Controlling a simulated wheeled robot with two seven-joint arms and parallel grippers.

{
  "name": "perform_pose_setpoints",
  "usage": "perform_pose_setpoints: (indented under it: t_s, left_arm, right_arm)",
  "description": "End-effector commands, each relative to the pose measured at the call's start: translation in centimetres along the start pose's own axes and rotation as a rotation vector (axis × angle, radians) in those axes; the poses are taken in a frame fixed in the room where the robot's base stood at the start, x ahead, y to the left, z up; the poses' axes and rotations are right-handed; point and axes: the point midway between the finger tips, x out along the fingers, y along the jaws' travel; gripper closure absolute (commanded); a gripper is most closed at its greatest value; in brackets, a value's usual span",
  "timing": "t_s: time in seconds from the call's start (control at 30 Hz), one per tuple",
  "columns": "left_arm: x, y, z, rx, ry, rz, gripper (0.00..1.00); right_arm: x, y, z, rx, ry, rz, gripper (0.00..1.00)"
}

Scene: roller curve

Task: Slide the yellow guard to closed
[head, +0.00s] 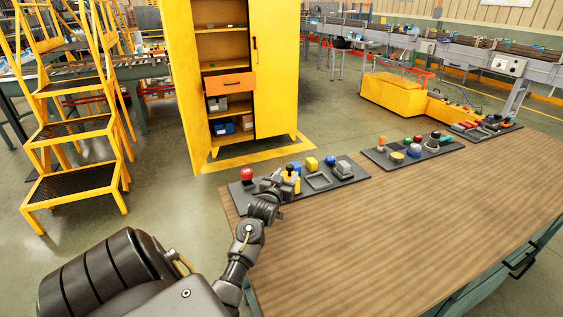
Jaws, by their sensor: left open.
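A dark control panel (345,181) lies at the far left corner of the wooden table. My right gripper is out of view.
A red button (247,174) is left of my gripper on the same panel. A grey tray (319,180) and a grey block (343,167) are to the right. Two more panels (412,150) (486,128) line the table's back edge. The table (400,230) is otherwise clear.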

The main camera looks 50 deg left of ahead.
Motion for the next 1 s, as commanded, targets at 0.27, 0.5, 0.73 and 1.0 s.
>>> perform_pose_setpoints:
  t_s: [0.27,0.5,0.73,1.0]
  left_arm:
    - [-4.5,0.0,0.1,0.000,0.000,0.000,0.54]
    - [-5.5,0.0,0.0,-0.001,0.001,0.000,0.54]
    - [-5.4,0.0,0.0,-0.001,0.001,0.000,0.54]
    - [-5.4,0.1,0.0,0.000,0.001,0.000,0.54]
  right_arm:
    - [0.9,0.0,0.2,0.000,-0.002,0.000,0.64]
    - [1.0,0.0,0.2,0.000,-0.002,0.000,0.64]
    - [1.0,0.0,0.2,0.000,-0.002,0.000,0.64]
    - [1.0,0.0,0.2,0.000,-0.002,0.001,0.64]
